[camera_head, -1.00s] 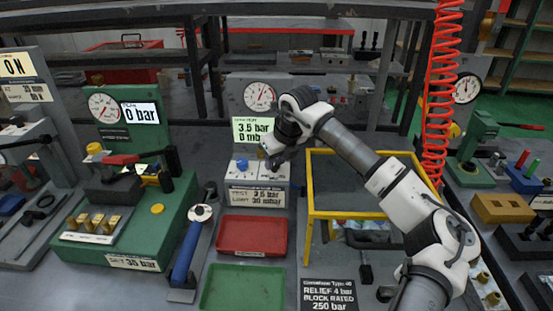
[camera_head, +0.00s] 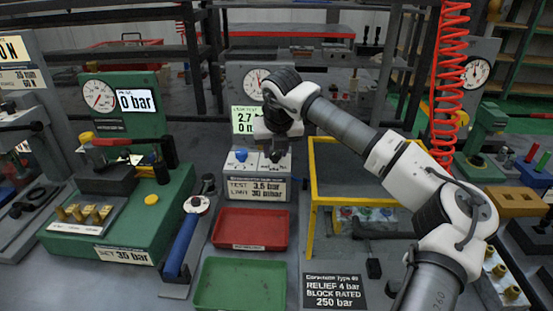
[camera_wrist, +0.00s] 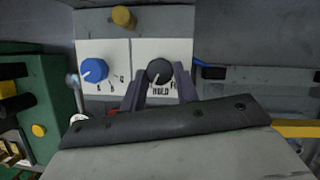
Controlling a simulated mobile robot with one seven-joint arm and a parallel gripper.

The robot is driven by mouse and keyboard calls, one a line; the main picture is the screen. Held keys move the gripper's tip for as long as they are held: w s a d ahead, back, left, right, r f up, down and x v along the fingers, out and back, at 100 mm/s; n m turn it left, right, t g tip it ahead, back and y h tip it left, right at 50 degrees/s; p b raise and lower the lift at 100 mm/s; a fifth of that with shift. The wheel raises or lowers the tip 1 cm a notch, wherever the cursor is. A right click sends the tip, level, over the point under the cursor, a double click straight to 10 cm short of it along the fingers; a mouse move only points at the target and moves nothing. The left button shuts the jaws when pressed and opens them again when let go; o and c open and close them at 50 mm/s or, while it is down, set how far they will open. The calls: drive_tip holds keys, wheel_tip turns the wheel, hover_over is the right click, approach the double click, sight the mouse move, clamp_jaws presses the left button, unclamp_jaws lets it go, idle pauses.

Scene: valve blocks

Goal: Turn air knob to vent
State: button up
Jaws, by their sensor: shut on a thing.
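The black knob (camera_wrist: 159,71) sits on a white panel, with "HOLD" printed below it, in the wrist view. My gripper (camera_wrist: 161,78) is shut on this black knob, with one finger on each side. Part of the lettering around the knob is hidden by the fingers. A blue knob (camera_wrist: 94,70) is on the panel to the left, clear of the fingers. In the head view my gripper (camera_head: 274,153) is over the right half of the grey test block (camera_head: 258,191), largely hidden by my wrist. The block's display (camera_head: 242,120) reads about 2.7 bar, partly covered by my arm.
A red tray (camera_head: 251,246) and a green tray (camera_head: 241,302) lie in front of the block. A yellow frame (camera_head: 313,203) stands close on the right. A green test bench (camera_head: 118,233) is at the left, and a blue-handled tool (camera_head: 182,245) lies between.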

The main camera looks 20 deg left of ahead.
drive_tip(key=shift+s+a+m+t+h+b, duration=0.1)
drive_tip(key=shift+m+t+h+b, duration=0.2)
drive_tip(key=shift+m+b, duration=0.6)
drive_tip(key=shift+a+m+t+h+b, duration=0.1)
drive_tip(key=shift+m+h+b, duration=0.3)
drive_tip(key=shift+m+b, duration=0.45)
drive_tip(key=shift+m, duration=0.25)
drive_tip(key=o, duration=1)
drive_tip(key=v, duration=1.3)
drive_tip(key=shift+r, duration=0.45)
